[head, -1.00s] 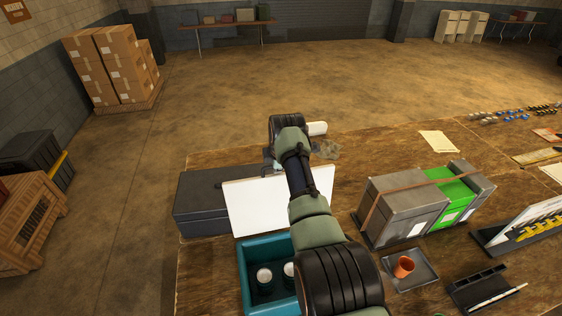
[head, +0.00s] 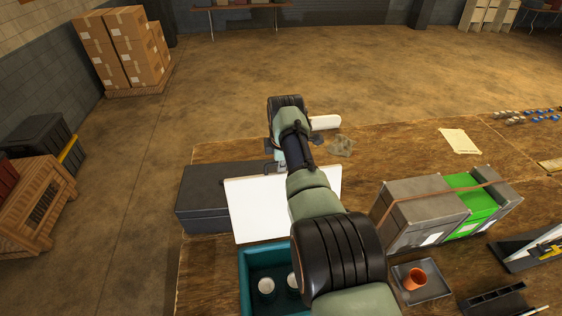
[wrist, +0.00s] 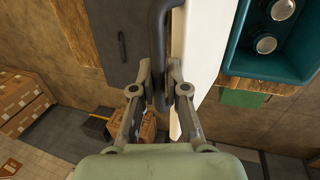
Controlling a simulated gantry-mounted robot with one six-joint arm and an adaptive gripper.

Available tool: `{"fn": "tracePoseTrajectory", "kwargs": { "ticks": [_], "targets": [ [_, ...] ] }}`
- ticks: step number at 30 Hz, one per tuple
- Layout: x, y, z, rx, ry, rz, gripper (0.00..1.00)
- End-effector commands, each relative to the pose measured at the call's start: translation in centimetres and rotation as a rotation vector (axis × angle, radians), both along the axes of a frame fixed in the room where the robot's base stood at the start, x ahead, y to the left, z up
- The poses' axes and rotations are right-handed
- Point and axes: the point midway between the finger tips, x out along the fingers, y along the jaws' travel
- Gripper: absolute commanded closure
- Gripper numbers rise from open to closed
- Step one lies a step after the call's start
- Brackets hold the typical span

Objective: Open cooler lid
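The teal cooler (head: 244,262) stands at the table's near left edge, its inside showing with two pale-topped cans (head: 266,287). Its lid (head: 256,212) is raised at the back, white inner face toward the head camera. The wrist view shows the lid edge-on as a white strip (wrist: 201,45) beside the teal cooler box (wrist: 240,50). A dark handle bar (wrist: 158,35) runs along the lid's outer side. My gripper (wrist: 160,78) has its fingers on both sides of this bar and appears shut on it. In the head view my arm mostly hides the gripper.
A dark grey case (head: 205,200) lies close to the raised lid on the left. A grey and green box (head: 425,205) and a tray (head: 437,290) with an orange cup (head: 415,279) stand to the right. A white roll (head: 325,122) and grey rag (head: 341,146) lie behind.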

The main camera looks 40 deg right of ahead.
Motion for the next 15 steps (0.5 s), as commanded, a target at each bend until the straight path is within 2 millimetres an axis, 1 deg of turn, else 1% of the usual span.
{"fn": "tracePoseTrajectory", "kwargs": {
  "ticks": [1, 3, 4, 15],
  "targets": [
    [-0.04, 0.04, -0.13, 0.001, 0.002, 0.0, 0.76],
    [-0.04, 0.03, -0.12, 0.001, 0.002, 0.0, 0.64],
    [-0.04, 0.03, -0.12, 0.001, 0.002, 0.0, 0.63],
    [-0.05, 0.04, 0.16, 0.001, 0.001, -0.001, 0.63]
  ]
}}
